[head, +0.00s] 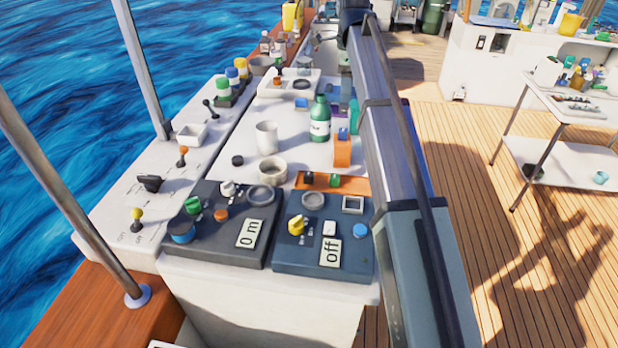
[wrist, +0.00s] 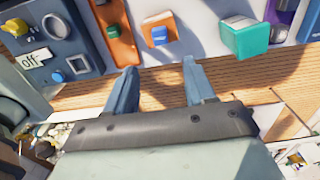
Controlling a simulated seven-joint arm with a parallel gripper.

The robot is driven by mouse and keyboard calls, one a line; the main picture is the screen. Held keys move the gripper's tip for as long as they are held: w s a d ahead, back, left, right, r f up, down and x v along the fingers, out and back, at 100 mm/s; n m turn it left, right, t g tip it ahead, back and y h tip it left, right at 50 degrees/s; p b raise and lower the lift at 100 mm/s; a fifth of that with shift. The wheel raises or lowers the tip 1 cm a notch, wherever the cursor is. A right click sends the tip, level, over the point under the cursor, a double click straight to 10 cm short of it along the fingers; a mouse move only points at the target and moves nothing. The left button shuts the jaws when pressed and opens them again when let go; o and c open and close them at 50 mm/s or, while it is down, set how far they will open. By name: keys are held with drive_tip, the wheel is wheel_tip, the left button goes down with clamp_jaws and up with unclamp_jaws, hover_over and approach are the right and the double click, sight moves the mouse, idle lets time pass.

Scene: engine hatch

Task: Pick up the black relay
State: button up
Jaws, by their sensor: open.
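A small black block (head: 308,179), which looks like the black relay, sits at the left end of a shallow orange tray (head: 321,187) behind the control panels in the head view. A green block (head: 334,181) sits to its right in the same tray. In the wrist view the orange tray (wrist: 122,48) is at the upper left with the green block (wrist: 112,31); the black relay is at most a dark sliver at the top edge. My gripper (wrist: 160,82) is open and empty, its fingers pointing toward the console edge. The head view does not show its fingers clearly.
An orange block (head: 342,153) with a blue piece on top, a green bottle (head: 320,120), a white cup (head: 266,136) and a beige bowl (head: 272,170) stand near the tray. Two dark panels (head: 280,262) with knobs lie in front. My arm covers the console's right edge.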

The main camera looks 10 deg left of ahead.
drive_tip(key=shift+c, duration=0.3)
drive_tip(key=shift+c, duration=0.8)
drive_tip(key=y, duration=0.2)
hover_over(309, 173)
drive_tip(key=d, duration=0.2)
wheel_tip(309, 173, down, 8)
drive_tip(key=shift+a+f, duration=0.3)
drive_tip(key=shift+f, duration=1.85)
drive_tip(key=shift+a+f, duration=0.35)
drive_tip(key=shift+f, duration=1.85)
drive_tip(key=shift+a+f, duration=0.3)
drive_tip(key=shift+f, duration=1.85)
clamp_jaws()
drive_tip(key=shift+r, duration=0.1)
